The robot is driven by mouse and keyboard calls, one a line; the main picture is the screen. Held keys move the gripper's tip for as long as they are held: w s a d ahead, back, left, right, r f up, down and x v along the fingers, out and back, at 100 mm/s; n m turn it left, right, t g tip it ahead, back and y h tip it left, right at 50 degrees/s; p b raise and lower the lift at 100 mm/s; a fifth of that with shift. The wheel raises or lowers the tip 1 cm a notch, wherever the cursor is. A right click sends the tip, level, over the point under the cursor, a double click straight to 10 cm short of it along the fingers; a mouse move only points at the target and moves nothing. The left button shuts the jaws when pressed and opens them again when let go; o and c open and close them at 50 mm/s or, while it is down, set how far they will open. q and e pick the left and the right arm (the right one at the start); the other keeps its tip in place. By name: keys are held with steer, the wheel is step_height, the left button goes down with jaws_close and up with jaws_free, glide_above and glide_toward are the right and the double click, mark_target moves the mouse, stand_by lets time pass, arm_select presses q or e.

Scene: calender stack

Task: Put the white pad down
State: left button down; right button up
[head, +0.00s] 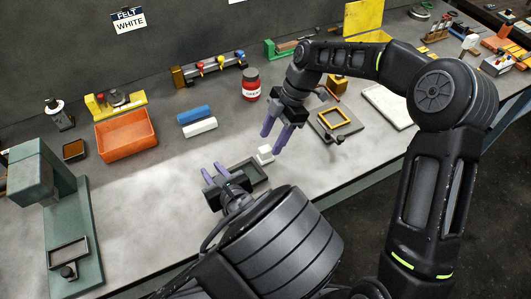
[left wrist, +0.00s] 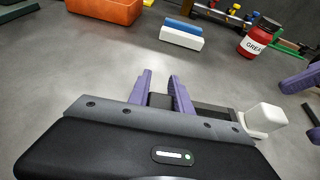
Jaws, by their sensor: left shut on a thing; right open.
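A small white block (head: 265,154), which may be the white pad, is at the right end of a dark tray (head: 258,167). It also shows in the left wrist view (left wrist: 265,117), clear of my left fingers. A longer white bar (head: 200,127) lies on the bench in front of a blue bar (head: 194,114). My left gripper (head: 214,171) is at the tray's left end, shut on a dark part that seems to belong to the tray. My right gripper (head: 274,137) is open, its fingers pointing down just above the small white block, apparently empty.
An orange bin (head: 126,136) and a red grease jar (head: 251,85) stand farther back. A green press (head: 58,210) stands at the left. A grey plate with an orange frame (head: 335,119) lies right of my right gripper. The bench front left of the tray is clear.

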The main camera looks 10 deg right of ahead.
mark_target(266, 148)
steer(key=shift+w+x, duration=0.2)
steer(key=shift+x, duration=2.4)
steer(key=shift+c, duration=0.5)
jaws_close()
